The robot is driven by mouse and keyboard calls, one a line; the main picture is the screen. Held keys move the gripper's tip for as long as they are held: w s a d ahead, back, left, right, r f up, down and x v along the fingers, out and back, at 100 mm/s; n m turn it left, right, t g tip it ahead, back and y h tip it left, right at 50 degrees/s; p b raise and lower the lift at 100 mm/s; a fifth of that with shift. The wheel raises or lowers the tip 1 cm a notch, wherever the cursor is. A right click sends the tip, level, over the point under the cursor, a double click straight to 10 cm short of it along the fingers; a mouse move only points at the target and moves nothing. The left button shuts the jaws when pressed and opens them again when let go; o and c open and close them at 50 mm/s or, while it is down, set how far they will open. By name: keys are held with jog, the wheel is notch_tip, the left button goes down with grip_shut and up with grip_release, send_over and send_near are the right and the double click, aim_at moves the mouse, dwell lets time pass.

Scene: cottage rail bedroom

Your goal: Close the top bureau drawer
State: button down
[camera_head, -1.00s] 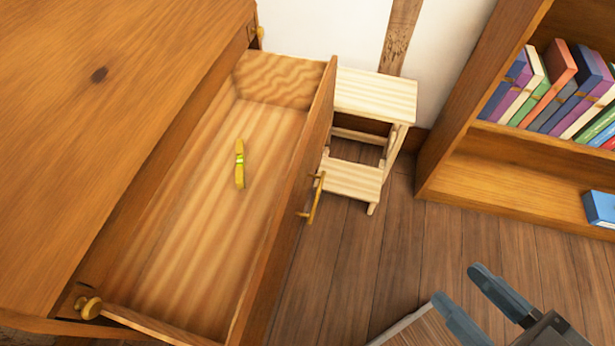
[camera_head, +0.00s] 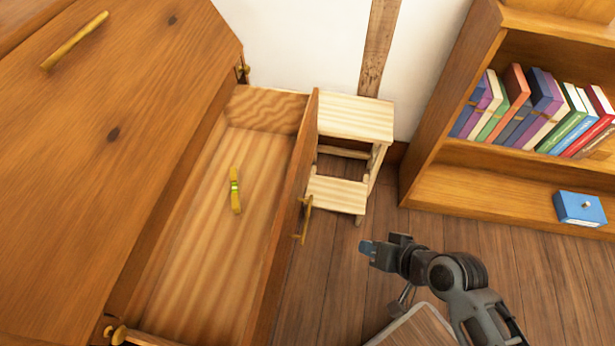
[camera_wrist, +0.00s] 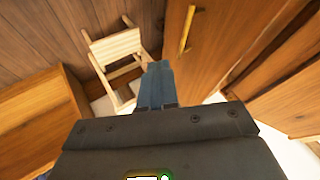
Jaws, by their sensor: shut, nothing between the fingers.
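The bureau (camera_head: 75,190) fills the left of the head view. Its top drawer (camera_head: 285,215) is pulled well out, with a brass handle (camera_head: 304,220) on its front.
A pale wooden step stool (camera_head: 350,120) stands against the wall behind the drawer. A bookcase (camera_head: 480,180) with several books is at the right, with a blue box (camera_head: 580,208) on its low shelf. Wooden floor (camera_head: 390,215) lies open between them.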

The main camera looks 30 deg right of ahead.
jog(key=w+d+r+m+g+y+p, duration=0.1)
jog(key=w+d+r+y+p, duration=0.1)
jog(key=w+r+y, duration=0.3)
jog(key=w+d+r+p, duration=0.2)
jog(key=w+r+p, duration=0.1)
jog(key=w, duration=0.4)
send_near(293, 190)
jog(key=shift+x, duration=3.15)
jog(key=shift+d+f, duration=0.1)
jog(key=shift+f, duration=0.1)
jog(key=shift+w+a, duration=0.15)
jog(key=shift+a, duration=0.05)
jog(key=w+a+b, duration=0.7)
jog(key=w+a, duration=1)
